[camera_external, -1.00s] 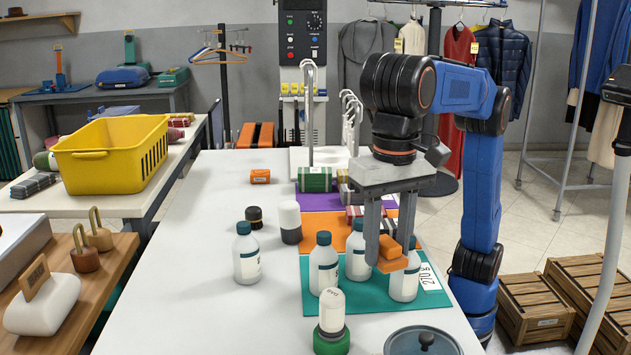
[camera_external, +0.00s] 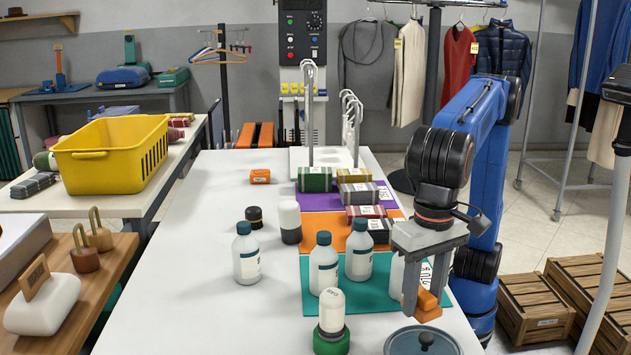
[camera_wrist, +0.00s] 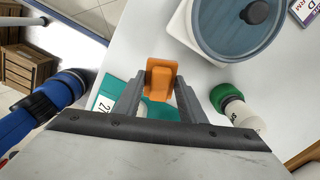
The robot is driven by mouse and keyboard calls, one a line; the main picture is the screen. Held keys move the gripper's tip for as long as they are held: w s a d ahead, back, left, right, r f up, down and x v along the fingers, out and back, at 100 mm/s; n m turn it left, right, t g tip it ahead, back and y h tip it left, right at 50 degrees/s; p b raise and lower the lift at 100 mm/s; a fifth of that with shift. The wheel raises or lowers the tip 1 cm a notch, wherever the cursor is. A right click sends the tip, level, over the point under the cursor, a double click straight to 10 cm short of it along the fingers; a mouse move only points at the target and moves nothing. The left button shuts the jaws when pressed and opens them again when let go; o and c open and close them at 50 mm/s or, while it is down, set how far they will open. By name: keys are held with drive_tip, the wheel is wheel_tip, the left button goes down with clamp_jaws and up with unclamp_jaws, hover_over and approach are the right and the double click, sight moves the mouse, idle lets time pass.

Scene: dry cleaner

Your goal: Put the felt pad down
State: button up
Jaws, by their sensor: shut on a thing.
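The felt pad, an orange block (camera_external: 428,302), is held between the two fingers of my gripper (camera_external: 424,308). In the wrist view the pad (camera_wrist: 161,72) shows between the fingertips of my gripper (camera_wrist: 160,90). In the external view the pad hangs by the front right corner of the teal mat (camera_external: 375,301), near the right table edge. It appears to be above the white table (camera_external: 200,290), but the gap is hard to judge. Behind my fingers a white bottle is partly hidden.
A container with a grey-blue lid (camera_external: 402,343) stands just in front of the pad. White bottles with teal caps (camera_external: 324,270) stand on the teal mat. A green-based bottle (camera_external: 331,318) stands left of the lid. The table's left part is clear.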

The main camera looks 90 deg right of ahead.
sight(420, 317)
drive_tip(key=shift+f, duration=2.5)
drive_tip(key=shift+f, duration=0.15)
drive_tip(key=o, duration=1)
wheel_tip(420, 317, up, 12)
drive_tip(key=shift+r, duration=0.1)
